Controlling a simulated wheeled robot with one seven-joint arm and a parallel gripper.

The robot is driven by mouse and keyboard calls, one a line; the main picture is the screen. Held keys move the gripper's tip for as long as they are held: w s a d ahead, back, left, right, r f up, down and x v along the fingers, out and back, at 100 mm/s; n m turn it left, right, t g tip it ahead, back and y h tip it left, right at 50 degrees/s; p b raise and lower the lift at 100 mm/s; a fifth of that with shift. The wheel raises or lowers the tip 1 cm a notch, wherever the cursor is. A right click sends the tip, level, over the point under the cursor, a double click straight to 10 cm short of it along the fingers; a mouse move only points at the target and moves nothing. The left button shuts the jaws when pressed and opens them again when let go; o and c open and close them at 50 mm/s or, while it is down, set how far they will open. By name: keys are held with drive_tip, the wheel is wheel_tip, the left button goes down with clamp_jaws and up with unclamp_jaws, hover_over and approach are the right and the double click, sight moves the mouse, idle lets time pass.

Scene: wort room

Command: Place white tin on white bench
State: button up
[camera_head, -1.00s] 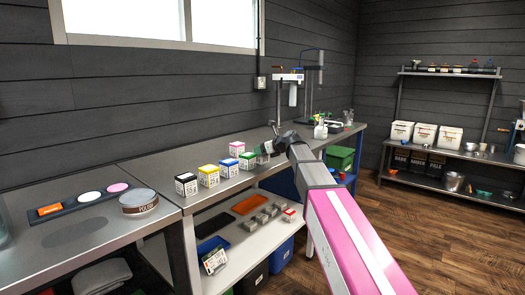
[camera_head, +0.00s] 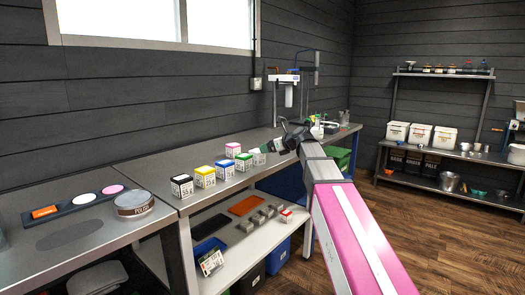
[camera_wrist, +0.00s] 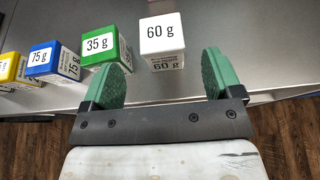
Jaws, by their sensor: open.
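The white tin (camera_head: 257,157) is a small cube on the steel worktop, at the right end of a row of coloured tins. In the wrist view the white tin (camera_wrist: 162,36) shows "60 g" on top and on its near side. My gripper (camera_wrist: 161,60) is open, its green fingers apart to the left and right of the tin's near side. It does not grip the tin. In the head view my gripper (camera_head: 278,145) is just right of the tin.
Green (camera_wrist: 107,48), blue (camera_wrist: 52,60) and yellow (camera_wrist: 16,68) tins stand left of the white tin. Black (camera_head: 182,186) and pink (camera_head: 232,150) tins are also on the worktop. The white surface holds an orange tray (camera_head: 244,205), a blue tray and several small grey blocks.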

drive_tip(key=shift+v, duration=2.35)
drive_tip(key=s+d+f+n+g+h, duration=0.1)
drive_tip(key=s+d+f+n+h, duration=0.2)
drive_tip(key=f, duration=0.6)
drive_tip(key=s+d+f+n+g, duration=0.1)
drive_tip(key=s+f+n+g, duration=0.1)
drive_tip(key=s+f+n, duration=0.45)
drive_tip(key=d+f+n+g+h, duration=0.1)
drive_tip(key=d+f+n+h, duration=0.1)
drive_tip(key=f, duration=0.8)
drive_tip(key=s+d+f+n+g+h, duration=0.2)
drive_tip(key=s+d+f+n+h, duration=0.1)
drive_tip(key=s+f+n, duration=0.4)
drive_tip(key=s+d+f+n+g+h, duration=0.2)
drive_tip(key=s+d+f+n, duration=0.3)
drive_tip(key=s+f, duration=0.5)
drive_tip(key=shift+s+d+f+n+h, duration=0.3)
drive_tip(key=shift+d+f+n+h, duration=0.1)
drive_tip(key=shift+f+n, duration=0.6)
drive_tip(key=shift+r, duration=0.1)
